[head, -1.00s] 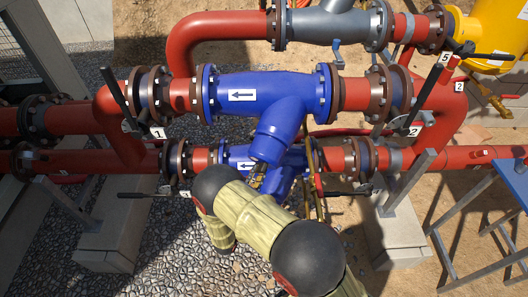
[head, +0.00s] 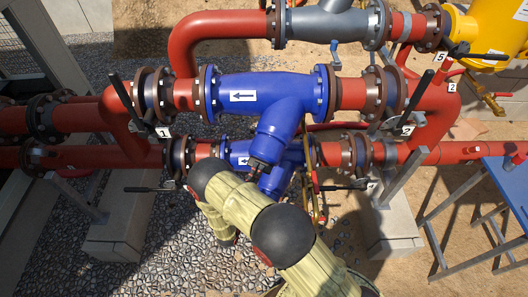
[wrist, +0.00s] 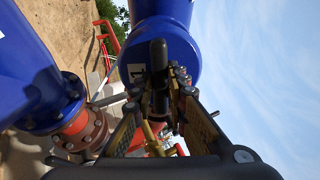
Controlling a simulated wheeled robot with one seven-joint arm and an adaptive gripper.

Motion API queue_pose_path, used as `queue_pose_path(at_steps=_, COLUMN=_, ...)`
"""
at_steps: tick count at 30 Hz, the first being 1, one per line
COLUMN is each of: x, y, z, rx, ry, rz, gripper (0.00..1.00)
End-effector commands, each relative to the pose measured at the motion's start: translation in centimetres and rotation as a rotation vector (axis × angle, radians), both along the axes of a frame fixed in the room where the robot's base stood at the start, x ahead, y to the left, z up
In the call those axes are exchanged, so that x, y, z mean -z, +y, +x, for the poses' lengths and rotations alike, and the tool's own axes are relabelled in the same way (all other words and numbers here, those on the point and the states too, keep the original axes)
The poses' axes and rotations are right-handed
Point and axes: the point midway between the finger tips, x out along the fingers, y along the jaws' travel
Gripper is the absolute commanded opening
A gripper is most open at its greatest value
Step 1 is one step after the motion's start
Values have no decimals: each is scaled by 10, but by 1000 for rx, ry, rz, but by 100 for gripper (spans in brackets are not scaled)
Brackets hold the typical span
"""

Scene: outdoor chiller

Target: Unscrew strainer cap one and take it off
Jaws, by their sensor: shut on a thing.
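The upper blue strainer (head: 265,95) lies in the red pipe run with a white arrow label, its leg slanting down and left. In the wrist view, strainer cap one (wrist: 185,52) is the round blue end close ahead, with a white "1" label and a black bar handle (wrist: 158,56) standing out from it. My gripper (wrist: 160,92) is at the cap's centre, its fingers closed on the black handle. The cap sits at the end of the leg; I cannot tell whether there is a gap. In the head view my arm hides most of the gripper.
A second blue strainer (head: 238,155) lies in the lower red pipe, partly behind my arm. Black valve levers (head: 118,95) stick out beside the pipes. A blue table (head: 507,182) stands at the right. Gravel lies below left, sandy ground right.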

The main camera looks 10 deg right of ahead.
Motion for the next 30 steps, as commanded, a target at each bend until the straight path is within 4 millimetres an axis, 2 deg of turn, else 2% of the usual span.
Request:
queue_pose_path(at_steps=8, x=0, y=1, z=0, rx=33, ry=52, rz=-65, gripper=0)
queue_pose_path(at_steps=15, x=0, y=1, z=0, rx=173, ry=256, rz=-324, gripper=0)
queue_pose_path(at_steps=30, x=3, y=4, z=-4, rx=166, ry=247, rz=-313, gripper=0)
